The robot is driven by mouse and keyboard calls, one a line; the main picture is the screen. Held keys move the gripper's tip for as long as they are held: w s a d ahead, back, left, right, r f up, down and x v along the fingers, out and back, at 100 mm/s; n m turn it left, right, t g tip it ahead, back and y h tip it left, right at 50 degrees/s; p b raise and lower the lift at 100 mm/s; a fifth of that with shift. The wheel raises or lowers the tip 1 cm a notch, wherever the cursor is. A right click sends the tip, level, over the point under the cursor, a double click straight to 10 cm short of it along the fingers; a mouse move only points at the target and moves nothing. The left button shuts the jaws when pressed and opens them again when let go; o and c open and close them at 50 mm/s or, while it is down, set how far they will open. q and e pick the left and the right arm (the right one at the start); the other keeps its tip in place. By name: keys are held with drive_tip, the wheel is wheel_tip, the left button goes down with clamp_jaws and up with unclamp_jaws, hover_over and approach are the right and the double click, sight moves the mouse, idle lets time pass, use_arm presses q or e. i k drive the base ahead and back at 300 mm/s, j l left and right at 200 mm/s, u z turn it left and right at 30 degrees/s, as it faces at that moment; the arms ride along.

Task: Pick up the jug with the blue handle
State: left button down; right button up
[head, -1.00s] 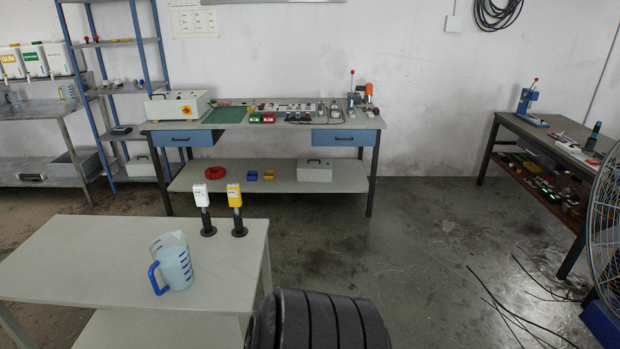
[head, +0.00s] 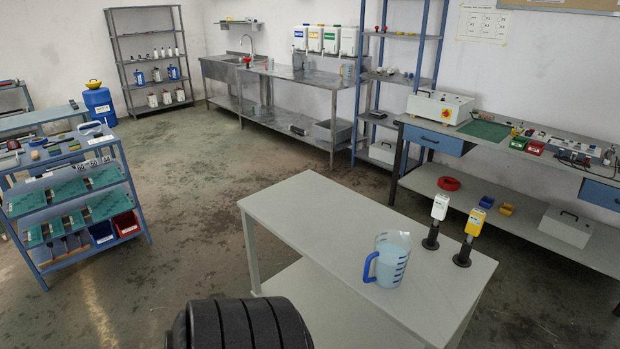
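The jug with the blue handle (head: 391,259) stands upright on the light grey table (head: 300,214) in the head view. It is translucent with blue level marks and looks partly filled with pale liquid. Its blue handle (head: 370,267) points to the left. No gripper shows in the head view, so I cannot see either one near the jug. A black ribbed rounded part at the bottom edge looks like my own body.
A white handheld device (head: 439,208) and a yellow one (head: 475,223) stand on black stands right of the jug. A blue cart (head: 140,208) with green boards stands at left. A workbench (head: 428,177) stands behind the table. The floor (head: 180,195) between cart and table is clear.

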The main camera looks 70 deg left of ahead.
sight(393, 248)
drive_tip(key=u, duration=2.05)
drive_tip(key=l+u, duration=0.4)
drive_tip(key=l, duration=0.25)
drive_tip(key=l+u, duration=0.4)
drive_tip(key=l, duration=0.3)
drive_tip(key=k+l+u, duration=0.1)
drive_tip(key=l+u, duration=0.25)
drive_tip(key=l, duration=0.25)
